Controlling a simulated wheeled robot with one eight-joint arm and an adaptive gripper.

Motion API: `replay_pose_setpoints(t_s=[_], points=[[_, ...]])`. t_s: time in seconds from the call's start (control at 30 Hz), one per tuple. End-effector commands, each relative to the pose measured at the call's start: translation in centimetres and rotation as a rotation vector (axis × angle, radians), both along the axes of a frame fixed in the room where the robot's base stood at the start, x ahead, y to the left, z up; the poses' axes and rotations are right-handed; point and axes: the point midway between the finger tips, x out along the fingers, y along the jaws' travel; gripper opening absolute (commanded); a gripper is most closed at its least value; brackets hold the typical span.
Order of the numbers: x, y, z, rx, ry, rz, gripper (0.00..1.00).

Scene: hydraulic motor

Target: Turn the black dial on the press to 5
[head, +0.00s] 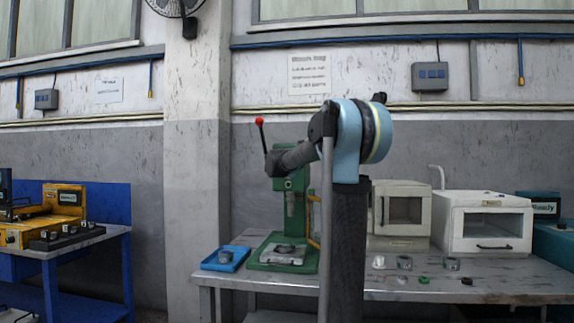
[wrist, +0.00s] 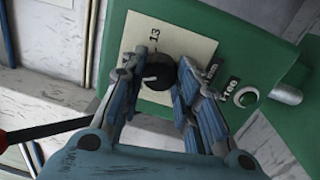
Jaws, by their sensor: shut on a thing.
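The green press (head: 292,205) stands on the workbench, and its upper part is partly covered by my arm in the head view. In the wrist view its green head (wrist: 255,60) fills the upper right. The black dial (wrist: 159,69) sits on a pale scale plate (wrist: 180,38) with "13" readable above it. My gripper (wrist: 162,73) has one finger on each side of the dial and is shut on it. A small pale mark shows on the dial's lower left. The fingers hide much of the scale, and I cannot read the 5.
The press lever with a red knob (head: 259,121) rises left of the press. A blue tray (head: 226,258) lies left of the press base. Two white ovens (head: 484,225) and several small metal parts stand on the bench at right. A round button (wrist: 246,97) is near the dial.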

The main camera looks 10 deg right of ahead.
Motion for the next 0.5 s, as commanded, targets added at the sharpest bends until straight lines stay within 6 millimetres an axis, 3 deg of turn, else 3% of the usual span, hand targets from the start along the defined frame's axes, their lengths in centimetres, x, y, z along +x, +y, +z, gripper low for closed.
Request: replay_pose_setpoints(t_s=[0.5], points=[[-0.17,-0.22,-0.15,-0.450,0.146,-0.003,0.05]])
